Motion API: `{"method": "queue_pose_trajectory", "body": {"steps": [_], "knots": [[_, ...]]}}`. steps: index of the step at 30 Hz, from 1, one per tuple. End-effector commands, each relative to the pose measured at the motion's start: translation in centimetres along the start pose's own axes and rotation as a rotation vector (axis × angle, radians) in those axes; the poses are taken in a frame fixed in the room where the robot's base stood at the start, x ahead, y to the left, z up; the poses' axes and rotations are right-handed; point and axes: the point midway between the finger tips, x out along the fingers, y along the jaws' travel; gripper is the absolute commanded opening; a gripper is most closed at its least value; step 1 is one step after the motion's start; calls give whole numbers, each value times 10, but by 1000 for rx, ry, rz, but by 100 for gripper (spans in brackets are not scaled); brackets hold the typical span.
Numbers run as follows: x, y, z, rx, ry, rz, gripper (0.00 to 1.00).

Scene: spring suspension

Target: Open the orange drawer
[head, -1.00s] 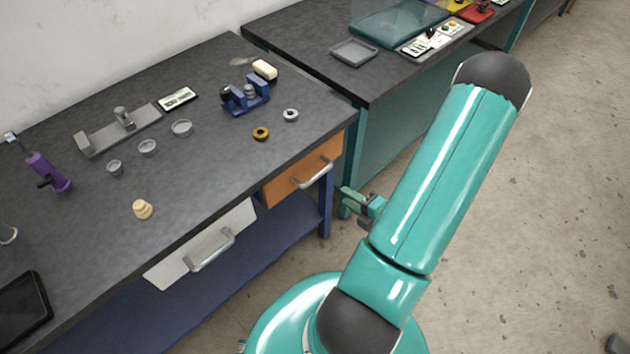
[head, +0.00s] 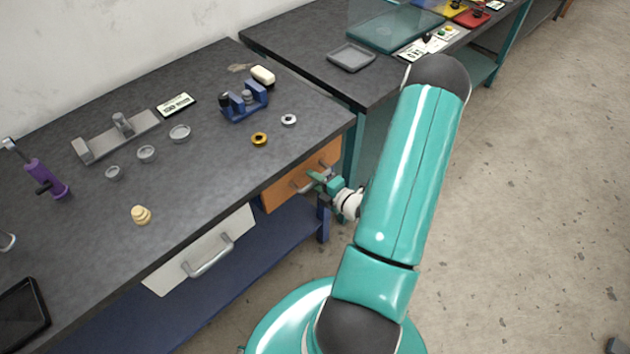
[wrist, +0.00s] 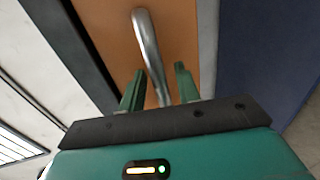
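The orange drawer (head: 275,195) sits under the right end of the dark workbench and looks shut. Its metal bar handle (wrist: 147,45) runs up the wrist view, with the orange front (wrist: 105,25) behind it. My gripper (head: 312,178) is at the handle in the head view, covering part of it. In the wrist view my gripper (wrist: 155,82) is open, with one green finger on each side of the handle's lower part. Gaps show between the fingers and the bar; I see no clear contact.
A white drawer (head: 170,275) with its own handle is left of the orange one. A blue bench leg (head: 323,222) stands close by my gripper. A second bench (head: 375,85) is to the right.

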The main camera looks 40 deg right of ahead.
Motion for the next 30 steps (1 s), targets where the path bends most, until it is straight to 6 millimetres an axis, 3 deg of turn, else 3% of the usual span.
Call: {"method": "queue_pose_trajectory", "body": {"steps": [7,12,13,30], "knots": [[1,0,0,0,0,0,33],[1,0,0,0,0,0,1],[1,0,0,0,0,0,0],[-10,-2,10,-2,-3,1,0]]}}
